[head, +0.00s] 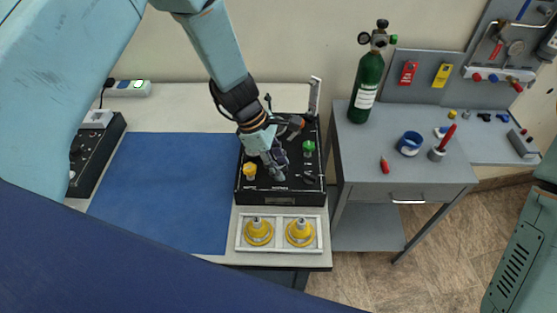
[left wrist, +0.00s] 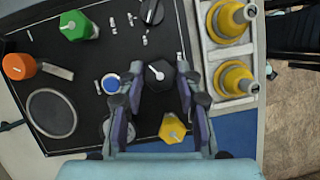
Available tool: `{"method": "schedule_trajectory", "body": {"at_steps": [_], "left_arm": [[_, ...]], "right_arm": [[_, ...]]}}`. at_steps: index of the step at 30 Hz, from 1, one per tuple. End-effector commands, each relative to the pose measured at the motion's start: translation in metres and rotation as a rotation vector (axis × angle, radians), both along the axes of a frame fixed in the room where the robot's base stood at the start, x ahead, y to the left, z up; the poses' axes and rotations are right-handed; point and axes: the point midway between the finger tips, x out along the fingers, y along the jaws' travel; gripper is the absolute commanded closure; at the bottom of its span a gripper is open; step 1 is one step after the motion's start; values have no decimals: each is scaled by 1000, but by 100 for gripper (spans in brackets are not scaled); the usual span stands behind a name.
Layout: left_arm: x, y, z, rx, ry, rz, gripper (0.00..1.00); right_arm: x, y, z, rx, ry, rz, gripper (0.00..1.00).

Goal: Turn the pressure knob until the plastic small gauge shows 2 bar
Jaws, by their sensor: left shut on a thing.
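The black trainer panel (head: 308,198) stands on the bench in the head view, with a green knob (head: 309,147) and a yellow knob (head: 250,170) on it. My left gripper (head: 277,170) reaches down onto the panel. In the left wrist view its two fingers (left wrist: 158,98) are shut on the sides of a black knob with a white pointer mark (left wrist: 160,72). A small round blue-and-white part (left wrist: 110,83) lies just left of the fingers, and a large dark round dial (left wrist: 52,113) further left. No gauge reading is legible. My right gripper is not in view.
A white tray with two yellow-based fittings (head: 279,248) sits at the panel's front. A blue mat (head: 165,190) lies to its left. A grey side table (head: 385,165) to the right bears a green cylinder (head: 367,88). An orange knob (left wrist: 18,66) is on the panel.

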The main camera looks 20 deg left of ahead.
Motion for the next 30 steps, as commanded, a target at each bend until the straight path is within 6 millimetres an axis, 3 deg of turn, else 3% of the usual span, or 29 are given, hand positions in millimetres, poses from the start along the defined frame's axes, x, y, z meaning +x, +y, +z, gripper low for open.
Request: {"method": "schedule_trajectory", "body": {"at_steps": [8,30], "left_arm": [[3,1,2,1,-4,-259,97],[8,-2,0,2,-4,-950,97]], "right_arm": [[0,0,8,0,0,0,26],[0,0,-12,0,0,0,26]]}}
